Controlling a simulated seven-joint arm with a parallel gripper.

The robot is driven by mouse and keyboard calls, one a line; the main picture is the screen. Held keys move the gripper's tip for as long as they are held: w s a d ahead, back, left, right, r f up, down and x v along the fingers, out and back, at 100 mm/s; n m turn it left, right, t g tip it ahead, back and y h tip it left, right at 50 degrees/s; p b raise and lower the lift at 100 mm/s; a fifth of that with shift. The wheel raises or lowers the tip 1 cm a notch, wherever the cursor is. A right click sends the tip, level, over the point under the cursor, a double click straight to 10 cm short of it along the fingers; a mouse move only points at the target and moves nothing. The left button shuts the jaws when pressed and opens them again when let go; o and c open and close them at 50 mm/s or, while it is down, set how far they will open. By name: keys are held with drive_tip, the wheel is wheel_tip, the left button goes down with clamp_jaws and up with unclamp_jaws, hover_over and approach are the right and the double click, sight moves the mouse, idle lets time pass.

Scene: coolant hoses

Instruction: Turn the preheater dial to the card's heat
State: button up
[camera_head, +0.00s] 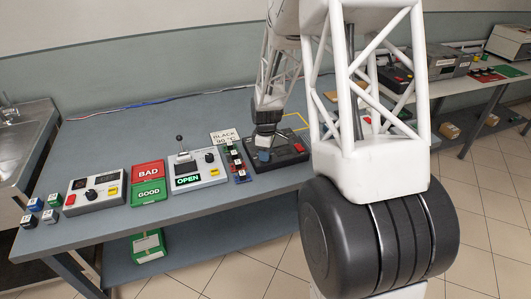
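A white card (224,137) at the back of the blue-grey bench appears to read "BLACK 90 °C". A grey unit (110,198) at the left has a dark display, a red button and a black knob (91,195). A second grey unit (187,171) has an upright lever, an "OPEN" sign and another black knob (209,157). I cannot tell which unit is the preheater. My gripper (264,153) is low over a black unit (288,158) at the right of the bench, beside a blue-grey piece there. Its fingers are too small and dark to read.
Red "BAD" and green "GOOD" plates (149,192) lie between the grey units. A narrow rack (240,172) of small parts stands left of the black unit. Several small cubes (49,216) sit at the left edge near a sink (15,135). The rear bench area is clear.

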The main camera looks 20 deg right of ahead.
drive_tip(key=shift+c, duration=1)
drive_tip(key=shift+m, duration=0.4)
drive_tip(key=m, duration=0.4)
drive_tip(key=shift+s+m, duration=0.1)
drive_tip(key=shift+m, duration=1.9)
drive_tip(key=o, duration=0.9)
drive_tip(key=shift+r, duration=0.1)
